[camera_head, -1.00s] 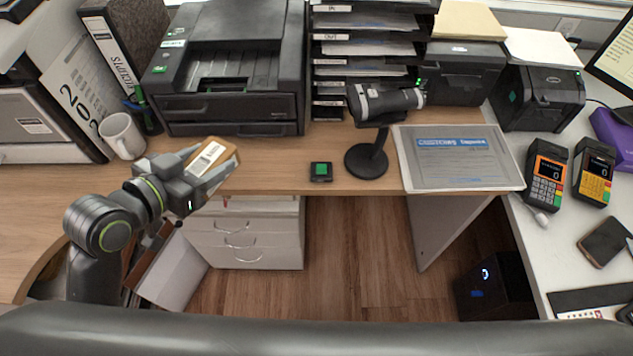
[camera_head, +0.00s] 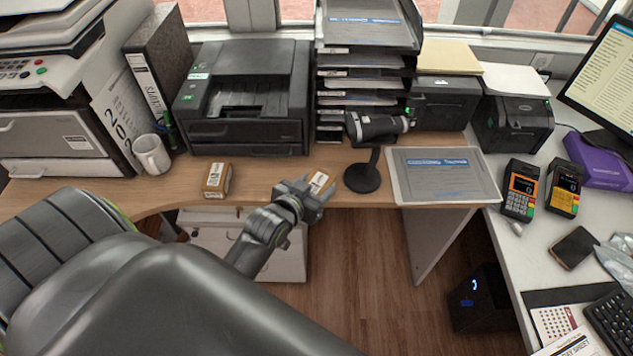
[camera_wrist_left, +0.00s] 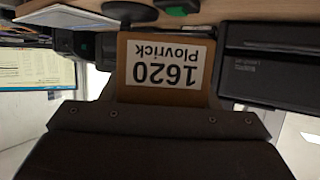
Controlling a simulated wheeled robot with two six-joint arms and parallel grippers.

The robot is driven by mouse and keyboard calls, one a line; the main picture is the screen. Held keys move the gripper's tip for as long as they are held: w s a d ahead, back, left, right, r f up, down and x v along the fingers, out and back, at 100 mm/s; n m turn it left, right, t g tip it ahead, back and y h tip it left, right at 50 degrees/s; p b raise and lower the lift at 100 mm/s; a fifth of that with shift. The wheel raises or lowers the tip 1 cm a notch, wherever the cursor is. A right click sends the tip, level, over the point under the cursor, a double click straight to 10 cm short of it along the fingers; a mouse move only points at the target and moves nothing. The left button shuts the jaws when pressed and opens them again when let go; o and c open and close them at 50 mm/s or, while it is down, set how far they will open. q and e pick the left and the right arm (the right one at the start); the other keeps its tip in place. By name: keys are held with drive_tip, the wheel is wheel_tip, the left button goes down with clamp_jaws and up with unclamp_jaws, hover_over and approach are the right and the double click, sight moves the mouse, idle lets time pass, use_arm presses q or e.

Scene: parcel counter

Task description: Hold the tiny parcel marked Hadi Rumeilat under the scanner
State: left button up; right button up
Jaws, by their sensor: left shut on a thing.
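My left gripper (camera_head: 312,195) is shut on a small brown parcel (camera_head: 320,182), in front of and to the left of the scanner stand. In the left wrist view, this held parcel (camera_wrist_left: 140,75) shows a white label reading "1620 Plovrick" upside down; I see no name Hadi Rumeilat on it. The black scanner (camera_head: 376,127) sits on a stand with a round base (camera_head: 362,178), apart from the held parcel. Another brown parcel (camera_head: 216,181) with a white label stands on the desk at left; its writing is too small to read. My right gripper is out of view.
A black printer (camera_head: 245,100) and a white mug (camera_head: 152,154) stand behind and left. A stack of trays (camera_head: 368,75) is behind the scanner. A customs form (camera_head: 443,175) lies right of its base, with card terminals (camera_head: 521,190) farther right.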

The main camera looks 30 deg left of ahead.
use_arm(q)
drive_tip(key=shift+s+f+n+y+p, duration=0.15)
drive_tip(key=shift+f+y+p, duration=0.1)
drive_tip(key=shift+f, duration=0.35)
drive_tip(key=shift+s+f+n+y+p, duration=0.15)
drive_tip(key=shift+f+p, duration=0.05)
drive_tip(key=shift+f, duration=0.65)
drive_tip(key=shift+a+f, duration=0.1)
drive_tip(key=shift+a, duration=0.05)
drive_tip(key=w+a+b, duration=0.1)
drive_tip(key=w+a, duration=0.1)
drive_tip(key=w+a+b, duration=0.2)
drive_tip(key=w, duration=0.1)
drive_tip(key=shift+w+a, duration=0.25)
drive_tip(key=shift+a, duration=0.05)
drive_tip(key=shift+s+d, duration=0.1)
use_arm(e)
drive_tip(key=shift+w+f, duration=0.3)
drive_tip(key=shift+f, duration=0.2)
